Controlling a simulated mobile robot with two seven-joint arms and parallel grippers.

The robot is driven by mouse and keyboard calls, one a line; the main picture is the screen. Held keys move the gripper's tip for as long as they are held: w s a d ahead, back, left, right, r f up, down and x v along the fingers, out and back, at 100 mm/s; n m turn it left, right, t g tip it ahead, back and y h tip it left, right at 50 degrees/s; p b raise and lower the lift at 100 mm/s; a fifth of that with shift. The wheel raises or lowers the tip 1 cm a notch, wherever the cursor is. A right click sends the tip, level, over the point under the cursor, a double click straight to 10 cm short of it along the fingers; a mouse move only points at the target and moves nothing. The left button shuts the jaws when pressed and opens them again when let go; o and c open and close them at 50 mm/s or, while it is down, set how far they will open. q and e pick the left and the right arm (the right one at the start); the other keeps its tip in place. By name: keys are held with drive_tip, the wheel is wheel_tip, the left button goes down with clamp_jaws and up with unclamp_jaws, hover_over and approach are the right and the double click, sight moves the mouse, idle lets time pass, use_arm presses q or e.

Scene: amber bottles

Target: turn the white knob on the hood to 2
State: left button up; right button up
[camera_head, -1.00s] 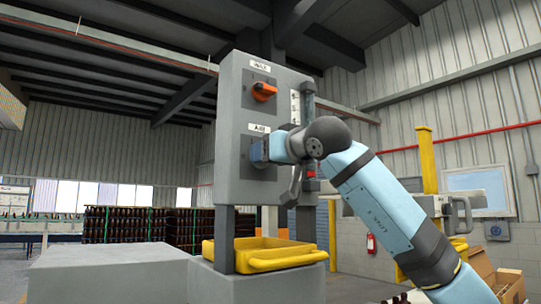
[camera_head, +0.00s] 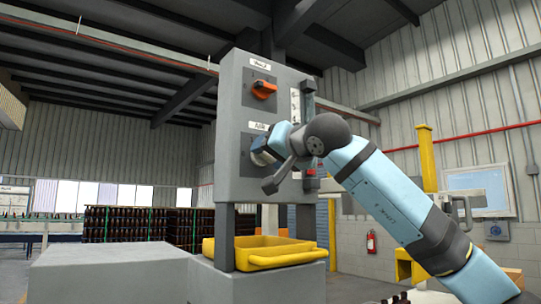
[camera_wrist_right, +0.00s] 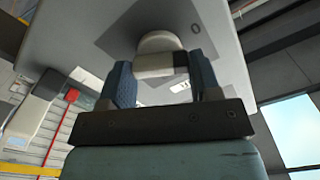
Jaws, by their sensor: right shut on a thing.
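The hood is a tall grey box (camera_head: 232,182) with an upper and a lower dial on its front. The white knob (camera_head: 260,158) is on the lower dial, largely covered by my right gripper (camera_head: 264,149) in the head view. In the right wrist view the white knob (camera_wrist_right: 158,42) sits between the two blue fingers of my right gripper (camera_wrist_right: 160,72), which is shut on it. A "0" mark shows on the dark dial plate (camera_wrist_right: 123,38) beside the knob. The mark for 2 is not readable. My left gripper is not in view.
An orange knob (camera_head: 264,88) sits above on the same box. A yellow tray (camera_head: 284,262) is below, between the box's legs. A grey block (camera_head: 110,270) stands at the lower left. A red fire extinguisher (camera_head: 371,242) hangs behind my right arm.

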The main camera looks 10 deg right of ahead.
use_arm(q)
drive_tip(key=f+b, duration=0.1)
drive_tip(key=b, duration=0.2)
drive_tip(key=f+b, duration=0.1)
drive_tip(key=b, duration=0.2)
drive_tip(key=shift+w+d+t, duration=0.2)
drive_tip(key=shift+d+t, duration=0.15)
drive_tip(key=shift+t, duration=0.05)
use_arm(e)
drive_tip(key=m, duration=1.8)
drive_tip(key=shift+f, duration=0.1)
drive_tip(key=shift+m, duration=0.4)
drive_tip(key=o, duration=0.9)
